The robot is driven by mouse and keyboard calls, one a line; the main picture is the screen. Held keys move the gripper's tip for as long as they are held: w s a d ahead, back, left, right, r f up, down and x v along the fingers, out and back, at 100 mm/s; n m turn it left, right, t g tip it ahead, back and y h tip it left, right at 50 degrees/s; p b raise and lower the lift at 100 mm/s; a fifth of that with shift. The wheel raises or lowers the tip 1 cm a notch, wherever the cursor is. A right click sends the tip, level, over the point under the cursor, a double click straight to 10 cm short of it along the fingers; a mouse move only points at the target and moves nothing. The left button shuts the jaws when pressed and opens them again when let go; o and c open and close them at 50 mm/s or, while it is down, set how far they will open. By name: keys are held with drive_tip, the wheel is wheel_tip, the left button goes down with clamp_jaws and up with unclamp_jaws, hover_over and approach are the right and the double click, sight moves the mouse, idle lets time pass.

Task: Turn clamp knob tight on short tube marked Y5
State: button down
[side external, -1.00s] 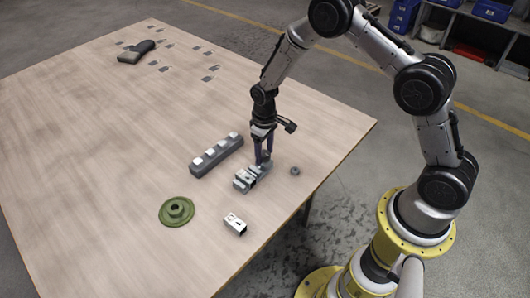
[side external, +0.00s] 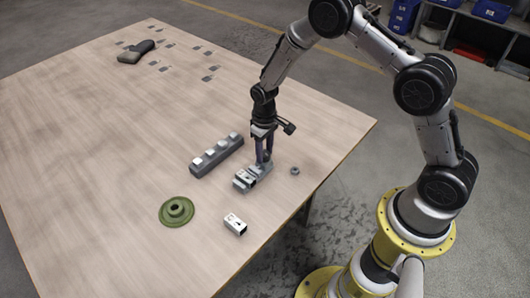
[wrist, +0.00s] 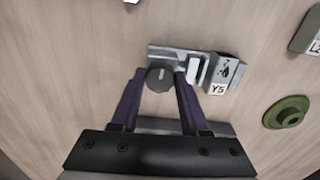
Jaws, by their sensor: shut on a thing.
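A short grey square tube marked Y5 (wrist: 224,74) sits at the right end of a grey clamp (wrist: 194,62). In the side view the tube (side external: 241,182) and clamp lie flat near the table's right edge. A round dark clamp knob (wrist: 160,78) is at the clamp's left end in the wrist view. My gripper (wrist: 160,74) has its two purple fingers on either side of the knob, shut on it. In the side view my gripper (side external: 264,160) points down at the clamp, and the fingers hide the knob there.
A grey block with several pale caps (side external: 216,156) lies left of the clamp. A green flanged disc (side external: 177,211) and another short tube (side external: 235,224) lie toward the front. A small grey round part (side external: 295,171) is near the right edge.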

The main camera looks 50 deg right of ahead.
drive_tip(key=m, duration=1.2)
drive_tip(key=shift+m, duration=0.3)
drive_tip(key=m, duration=0.4)
drive_tip(key=shift+m, duration=0.3)
drive_tip(key=shift+c, duration=2.4)
unclamp_jaws()
